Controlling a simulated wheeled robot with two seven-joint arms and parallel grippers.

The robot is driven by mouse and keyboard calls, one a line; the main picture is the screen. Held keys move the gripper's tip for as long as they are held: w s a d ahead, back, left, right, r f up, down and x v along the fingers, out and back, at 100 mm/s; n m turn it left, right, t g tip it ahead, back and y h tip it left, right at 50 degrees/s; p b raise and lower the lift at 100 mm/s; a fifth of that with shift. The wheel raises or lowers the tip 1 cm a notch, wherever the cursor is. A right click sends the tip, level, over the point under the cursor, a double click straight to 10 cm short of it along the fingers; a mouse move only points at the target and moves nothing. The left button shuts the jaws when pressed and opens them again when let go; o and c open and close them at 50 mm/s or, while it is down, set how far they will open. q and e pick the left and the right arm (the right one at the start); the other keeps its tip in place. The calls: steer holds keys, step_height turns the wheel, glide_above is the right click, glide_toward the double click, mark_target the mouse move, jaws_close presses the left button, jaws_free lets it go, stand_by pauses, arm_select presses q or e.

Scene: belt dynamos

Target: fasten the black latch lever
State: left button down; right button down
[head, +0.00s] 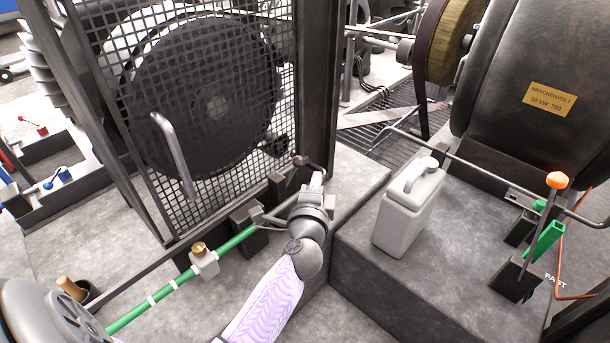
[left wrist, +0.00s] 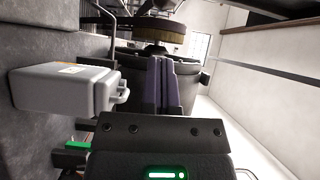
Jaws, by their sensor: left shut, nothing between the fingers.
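A small dark lever with a rounded knob (head: 301,160), which looks like the black latch lever, sits at the lower right of the mesh guard (head: 215,195), by the foot of its dark post. My left gripper (head: 317,179) is just below and in front of it, fingers shut and empty. I cannot tell whether the fingertips touch the lever. In the left wrist view the shut fingers (left wrist: 165,85) point forward, and I cannot make out the lever there. My right gripper is not in view.
A grey canister (head: 408,210) stands on the stone block to the right; it also shows in the left wrist view (left wrist: 62,90). A green pipe (head: 180,280) with a brass-topped valve runs low before the guard. An orange-knobbed lever (head: 557,181) and green handle (head: 545,240) stand further right.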

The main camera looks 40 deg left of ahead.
mark_target(296, 164)
arm_select(q)
steer(key=a, duration=0.2)
steer(key=w+a, duration=0.1)
steer(key=shift+a+f, duration=0.1)
steer(key=shift+a, duration=0.25)
steer(key=shift+a+r+p, duration=0.4)
steer(key=shift+a+r, duration=0.3)
steer(key=shift+a, duration=0.05)
steer(key=shift+a+r, duration=0.1)
steer(key=shift+a, duration=0.2)
